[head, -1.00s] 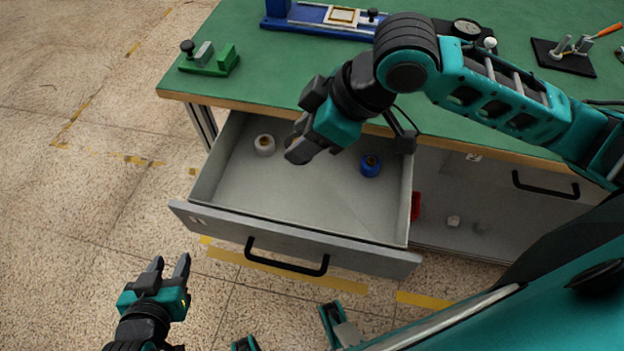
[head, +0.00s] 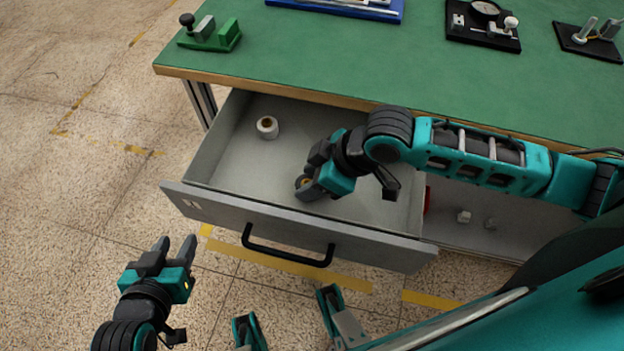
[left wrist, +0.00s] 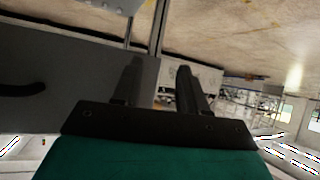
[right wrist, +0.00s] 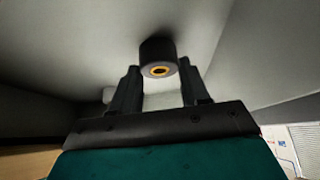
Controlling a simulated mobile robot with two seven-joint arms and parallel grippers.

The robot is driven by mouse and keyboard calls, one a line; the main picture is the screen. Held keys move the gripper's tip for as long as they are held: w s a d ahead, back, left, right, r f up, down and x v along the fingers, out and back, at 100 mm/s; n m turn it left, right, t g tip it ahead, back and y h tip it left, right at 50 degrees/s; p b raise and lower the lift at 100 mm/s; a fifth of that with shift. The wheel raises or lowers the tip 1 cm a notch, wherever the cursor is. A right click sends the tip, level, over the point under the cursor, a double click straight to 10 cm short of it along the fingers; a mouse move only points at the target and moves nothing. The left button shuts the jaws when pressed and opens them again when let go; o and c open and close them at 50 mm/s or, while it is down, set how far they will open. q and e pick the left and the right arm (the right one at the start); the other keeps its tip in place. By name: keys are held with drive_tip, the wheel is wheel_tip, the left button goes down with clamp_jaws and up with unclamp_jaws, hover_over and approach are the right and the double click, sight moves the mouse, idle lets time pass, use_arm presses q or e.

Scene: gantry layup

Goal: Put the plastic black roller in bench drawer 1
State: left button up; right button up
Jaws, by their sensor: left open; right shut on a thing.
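My right gripper (head: 310,186) is down inside the open bench drawer (head: 225,205). It is shut on the black roller (right wrist: 158,52), a dark cylinder with an orange-yellow core, held at the fingertips in the right wrist view. In the head view only part of the roller (head: 303,182) shows beside the fingers. I cannot tell if it touches the drawer floor. The drawer's front carries a black handle and a small label too small to read. My left gripper (head: 175,244) is open and empty, in front of the drawer's left part.
A white roll (head: 267,127) stands at the drawer's back left. The green bench top (head: 330,60) above bears a green fixture (head: 212,37), a blue fixture (head: 345,8) and a dial gauge stand (head: 484,25). Small pale items lie in the open space right of the drawer.

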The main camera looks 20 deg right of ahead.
use_arm(q)
drive_tip(key=shift+s+f, duration=0.2)
use_arm(e)
drive_tip(key=shift+f, duration=0.2)
drive_tip(key=o, duration=1.1)
drive_tip(key=shift+c, duration=0.2)
drive_tip(key=shift+r, duration=0.1)
use_arm(q)
drive_tip(key=r+p, duration=0.1)
drive_tip(key=a+r+p, duration=0.1)
drive_tip(key=p, duration=0.1)
drive_tip(key=shift+s+p, duration=0.2)
drive_tip(key=shift+p, duration=0.1)
use_arm(e)
drive_tip(key=v, duration=1.2)
